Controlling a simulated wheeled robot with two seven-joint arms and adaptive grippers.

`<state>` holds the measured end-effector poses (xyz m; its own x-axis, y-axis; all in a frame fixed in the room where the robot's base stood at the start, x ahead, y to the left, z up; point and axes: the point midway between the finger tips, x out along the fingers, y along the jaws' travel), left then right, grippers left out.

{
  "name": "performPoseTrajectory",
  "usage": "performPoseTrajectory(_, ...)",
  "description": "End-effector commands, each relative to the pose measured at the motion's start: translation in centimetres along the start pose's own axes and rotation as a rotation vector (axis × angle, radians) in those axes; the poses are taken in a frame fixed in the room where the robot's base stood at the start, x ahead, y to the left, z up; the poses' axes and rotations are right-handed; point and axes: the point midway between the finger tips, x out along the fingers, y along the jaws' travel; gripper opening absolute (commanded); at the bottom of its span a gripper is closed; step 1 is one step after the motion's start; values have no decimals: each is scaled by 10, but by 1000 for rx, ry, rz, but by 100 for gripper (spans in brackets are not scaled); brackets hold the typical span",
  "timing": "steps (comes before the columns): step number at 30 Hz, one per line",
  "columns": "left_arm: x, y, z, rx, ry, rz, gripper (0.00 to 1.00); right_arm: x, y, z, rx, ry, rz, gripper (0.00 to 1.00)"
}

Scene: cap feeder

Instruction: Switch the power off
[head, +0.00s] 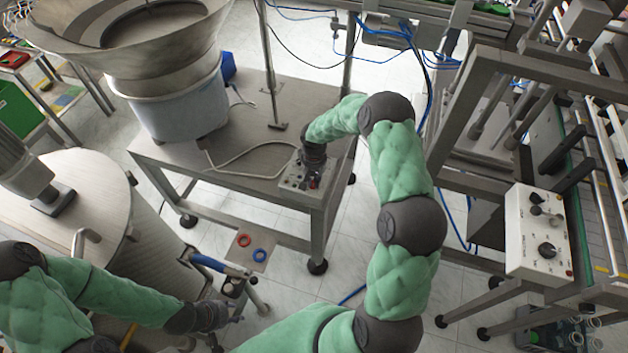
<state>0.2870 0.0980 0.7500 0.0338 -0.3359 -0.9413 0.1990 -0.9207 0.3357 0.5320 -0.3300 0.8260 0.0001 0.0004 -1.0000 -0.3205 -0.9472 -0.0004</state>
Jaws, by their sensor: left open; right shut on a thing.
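A small grey control box (290,180) with knobs sits at the front right corner of the metal feeder table. My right gripper (313,176) reaches down over the right part of this box. It is shut on a small control there, which the fingers mostly hide; a bit of red shows beside them. I cannot tell the position of that control. My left gripper (222,316) is open, low at the left, near a blue-handled metal frame and well apart from the box.
A large bowl feeder (180,100) stands on the metal table (255,145). A drum-shaped metal table (75,195) is at the left. A white control panel (537,235) with black knobs is on the machine at right. Red and blue rings (259,255) lie below the feeder table.

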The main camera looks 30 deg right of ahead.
Motion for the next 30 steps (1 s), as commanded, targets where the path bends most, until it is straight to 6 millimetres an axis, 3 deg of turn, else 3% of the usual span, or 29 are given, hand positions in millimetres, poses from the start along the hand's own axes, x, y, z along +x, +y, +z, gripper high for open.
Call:
performPoseTrajectory(9,0,0,0,0,0,0,41,0,0,0,-3,-1,0,0)
performPoseTrajectory(10,0,0,0,0,0,0,41,0,0,0,-3,-1,0,26)
performPoseTrajectory(12,0,0,0,0,0,0,41,0,0,0,-3,-1,0,41)
performPoseTrajectory(23,0,0,0,0,0,0,41,-2,0,0,-1,0,0,41)
performPoseTrajectory(30,0,0,0,0,0,0,41,-33,0,-2,-1,5,0,41)
